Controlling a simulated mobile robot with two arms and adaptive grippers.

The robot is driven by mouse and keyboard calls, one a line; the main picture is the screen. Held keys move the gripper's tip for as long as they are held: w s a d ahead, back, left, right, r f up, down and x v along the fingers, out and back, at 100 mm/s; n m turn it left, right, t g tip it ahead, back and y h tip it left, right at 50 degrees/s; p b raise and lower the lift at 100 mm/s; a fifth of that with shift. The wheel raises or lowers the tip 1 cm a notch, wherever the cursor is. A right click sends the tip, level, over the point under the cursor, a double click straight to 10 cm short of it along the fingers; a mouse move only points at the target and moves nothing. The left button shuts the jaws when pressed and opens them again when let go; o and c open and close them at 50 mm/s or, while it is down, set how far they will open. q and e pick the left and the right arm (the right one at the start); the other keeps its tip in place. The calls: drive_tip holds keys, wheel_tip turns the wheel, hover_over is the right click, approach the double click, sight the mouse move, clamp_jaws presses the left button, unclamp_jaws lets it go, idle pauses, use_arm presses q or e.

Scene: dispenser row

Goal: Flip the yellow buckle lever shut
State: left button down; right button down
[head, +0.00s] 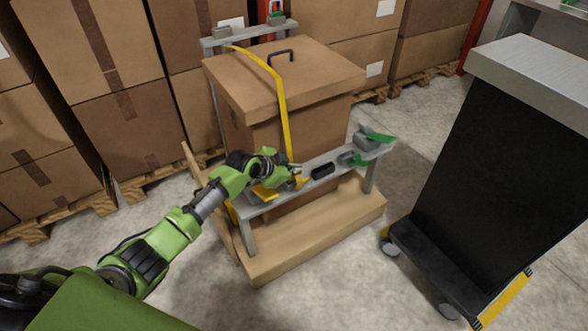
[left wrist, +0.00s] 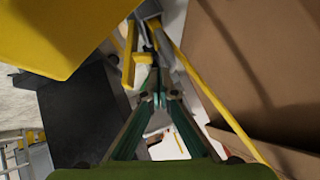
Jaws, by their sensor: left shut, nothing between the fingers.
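The yellow buckle lever (head: 263,192) shows at the left end of the grey rail (head: 330,171), tilted and partly hidden by my gripper. A yellow strap (head: 285,115) runs over the carton (head: 300,90) and down to this end of the rail. My left gripper (head: 296,171) is shut and empty, just above the rail by the strap's lower end. I cannot tell whether it touches the lever. In the left wrist view its fingers (left wrist: 156,88) meet near smaller yellow parts (left wrist: 130,66). A large yellow surface (left wrist: 65,35) fills the top left there. My right gripper is out of view.
A green-levered buckle (head: 372,138) and another green part (head: 352,160) sit at the rail's right end, with a black piece (head: 321,174) mid-rail. The carton stands on a wooden base (head: 310,235). A black cart (head: 495,160) stands right. Stacked cartons (head: 115,115) line the back.

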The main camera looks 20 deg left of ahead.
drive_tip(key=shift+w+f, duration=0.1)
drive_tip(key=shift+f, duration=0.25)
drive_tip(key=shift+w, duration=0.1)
use_arm(q)
drive_tip(key=shift+r, duration=0.1)
drive_tip(key=v, duration=1.2)
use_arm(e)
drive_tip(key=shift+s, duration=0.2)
